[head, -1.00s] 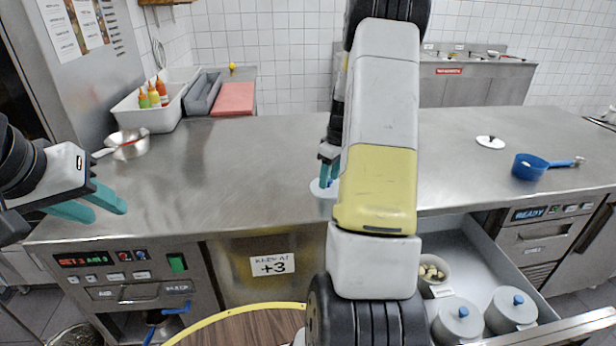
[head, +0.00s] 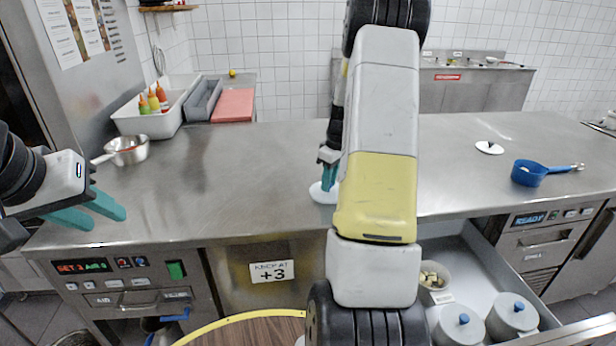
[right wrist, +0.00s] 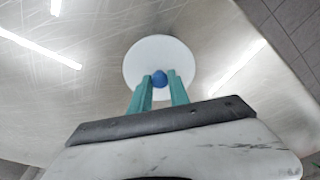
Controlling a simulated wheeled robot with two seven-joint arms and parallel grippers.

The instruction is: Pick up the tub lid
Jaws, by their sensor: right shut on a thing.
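The tub lid (right wrist: 160,50) is a white disc with a round blue knob, seen face-on in the right wrist view. In the head view its white rim (head: 320,194) shows at the counter's front part, partly hidden by my right arm. My right gripper (right wrist: 160,78) is shut on the blue knob, with one teal finger on each side of it; it also shows in the head view (head: 327,174). I cannot tell whether the lid touches the counter. My left gripper (head: 108,218) is open and empty at the left, near the counter's front left corner.
The steel counter (head: 240,180) is largely clear. A white lid with a black knob (head: 489,148) and a blue pan (head: 530,174) lie at right. A metal pan (head: 128,151) stands at left.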

